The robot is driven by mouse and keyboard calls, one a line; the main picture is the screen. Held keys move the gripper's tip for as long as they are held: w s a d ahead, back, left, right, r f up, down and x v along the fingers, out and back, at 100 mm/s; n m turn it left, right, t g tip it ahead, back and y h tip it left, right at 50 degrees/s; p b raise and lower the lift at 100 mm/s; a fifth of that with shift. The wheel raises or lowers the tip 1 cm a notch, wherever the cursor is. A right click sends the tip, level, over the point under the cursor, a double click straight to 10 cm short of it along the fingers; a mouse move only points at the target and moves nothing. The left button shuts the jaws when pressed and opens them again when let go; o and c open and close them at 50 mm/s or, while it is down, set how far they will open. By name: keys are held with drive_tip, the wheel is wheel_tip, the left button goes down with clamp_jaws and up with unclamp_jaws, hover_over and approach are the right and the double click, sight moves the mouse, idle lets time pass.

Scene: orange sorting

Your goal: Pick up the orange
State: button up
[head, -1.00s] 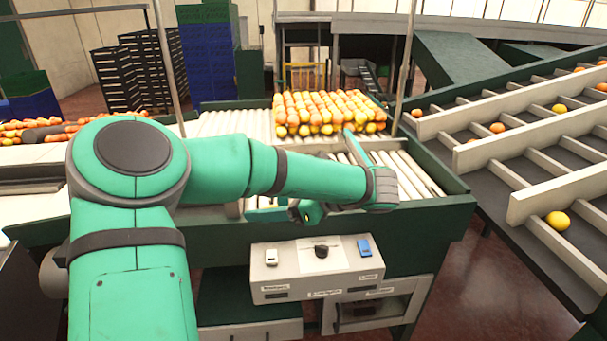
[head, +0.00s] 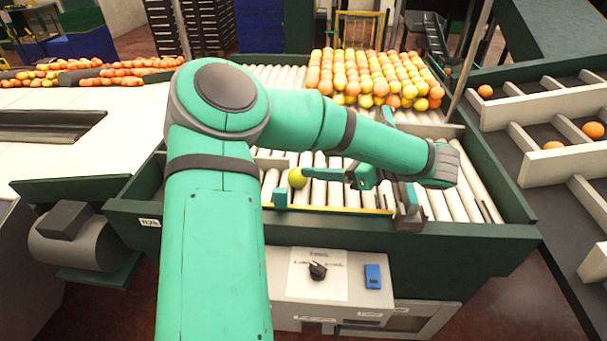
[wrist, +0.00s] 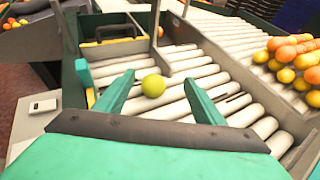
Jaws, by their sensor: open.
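A single yellow-green orange (head: 297,178) lies on the white rollers of the conveyor, apart from the heap. In the wrist view the same orange (wrist: 153,86) appears in the gap between my fingers, near the tips. My gripper (wrist: 159,78) is open, with one green finger on each side of the orange and visible space to both. In the head view one green finger reaches left toward the orange, close to it; I cannot tell whether they touch. The rest of my gripper is partly hidden by my arm there.
A heap of oranges (head: 370,78) covers the rollers at the back. Sloping lanes (head: 540,110) with a few oranges are at right.

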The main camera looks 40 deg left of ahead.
sight(298, 174)
drive_tip(key=f, duration=0.3)
drive_tip(key=shift+s+f, duration=0.2)
drive_tip(key=shift+s, duration=0.2)
drive_tip(key=shift+x, duration=3.85)
drive_tip(key=shift+f, duration=0.1)
drive_tip(key=c, duration=1.1)
